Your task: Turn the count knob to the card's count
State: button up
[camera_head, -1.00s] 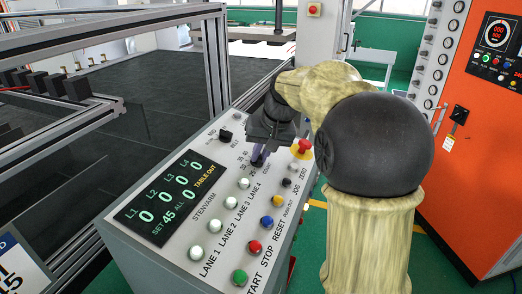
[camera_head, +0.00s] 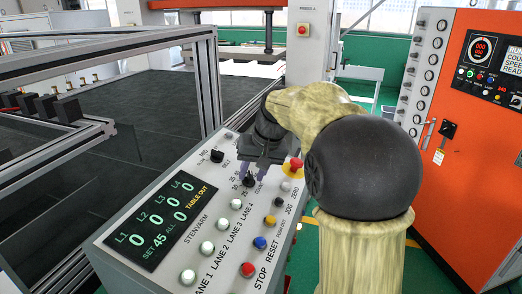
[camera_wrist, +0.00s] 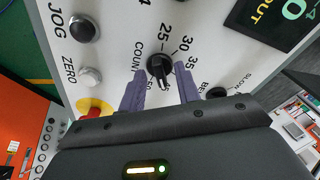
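The black count knob (camera_wrist: 158,68) stands on the sloped panel, with a white pointer line aimed toward my gripper in the wrist view. Numbers 25, 30 and 35 show around it; the others are partly hidden by my fingers. In the head view the knob (camera_head: 248,181) sits just below my fingertips. My gripper (camera_wrist: 160,82) is open, one purple finger on each side of the knob, with gaps visible. It also shows in the head view (camera_head: 257,174). The display (camera_head: 158,218) reads SET 45, with zeros for the lanes. The count card is not in view.
A red emergency button (camera_head: 293,165) on yellow stands close right of my gripper. A black selector (camera_head: 217,156) is at the left. Lane, reset and stop buttons line the panel below. A metal frame (camera_head: 205,85) rises behind; an orange cabinet (camera_head: 465,150) stands right.

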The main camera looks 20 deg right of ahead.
jog(key=v, duration=1.7)
jog(key=shift+r, duration=0.1)
